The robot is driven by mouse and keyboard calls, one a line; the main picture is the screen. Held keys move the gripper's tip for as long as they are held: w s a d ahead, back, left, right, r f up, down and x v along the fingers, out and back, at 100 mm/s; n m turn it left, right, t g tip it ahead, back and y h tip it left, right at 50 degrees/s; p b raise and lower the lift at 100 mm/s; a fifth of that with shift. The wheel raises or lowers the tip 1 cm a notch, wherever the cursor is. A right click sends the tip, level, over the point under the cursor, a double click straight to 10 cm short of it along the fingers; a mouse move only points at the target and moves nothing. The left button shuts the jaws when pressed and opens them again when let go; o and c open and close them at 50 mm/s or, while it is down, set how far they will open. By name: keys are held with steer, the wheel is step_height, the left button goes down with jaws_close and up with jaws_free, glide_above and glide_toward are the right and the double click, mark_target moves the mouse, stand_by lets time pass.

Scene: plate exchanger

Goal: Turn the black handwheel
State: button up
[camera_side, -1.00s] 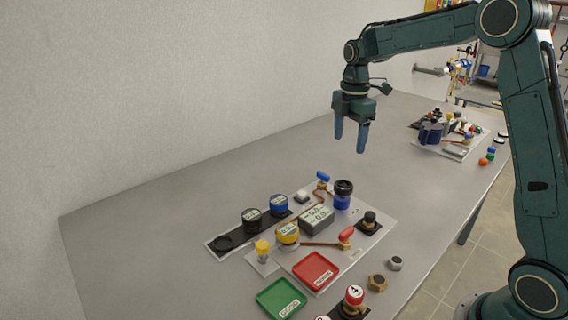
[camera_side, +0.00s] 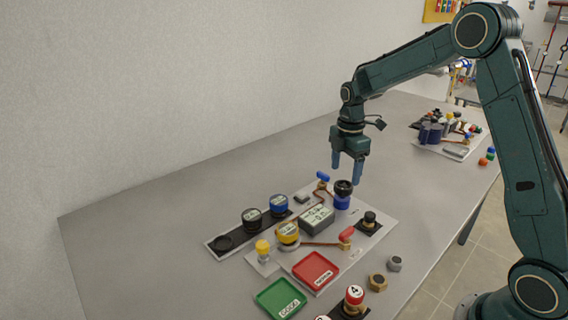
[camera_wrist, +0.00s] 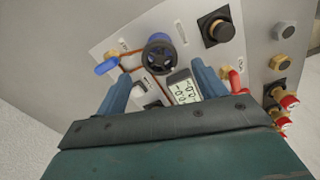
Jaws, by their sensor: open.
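The black handwheel (camera_side: 344,187) sits on top of a blue valve body (camera_side: 341,203) at the far edge of the near light-grey panel. In the wrist view the handwheel (camera_wrist: 160,58) shows from above as a spoked black ring, ahead of and between my two fingers. My gripper (camera_side: 346,174) is open and empty, fingers pointing down, just above and close to the handwheel. In the wrist view my gripper (camera_wrist: 158,78) shows its blue fingers apart on either side of the picture. I cannot tell whether a finger touches the wheel.
A blue-handled lever (camera_side: 323,176) stands just left of the handwheel. A grey display box (camera_side: 316,219), a red-handled lever (camera_side: 346,233) and a black knob (camera_side: 369,218) are nearby. A red tray (camera_side: 316,270) and a green tray (camera_side: 281,299) lie in front.

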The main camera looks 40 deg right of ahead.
mark_target(344, 184)
steer(key=shift+f, duration=2.3)
steer(key=c, duration=1)
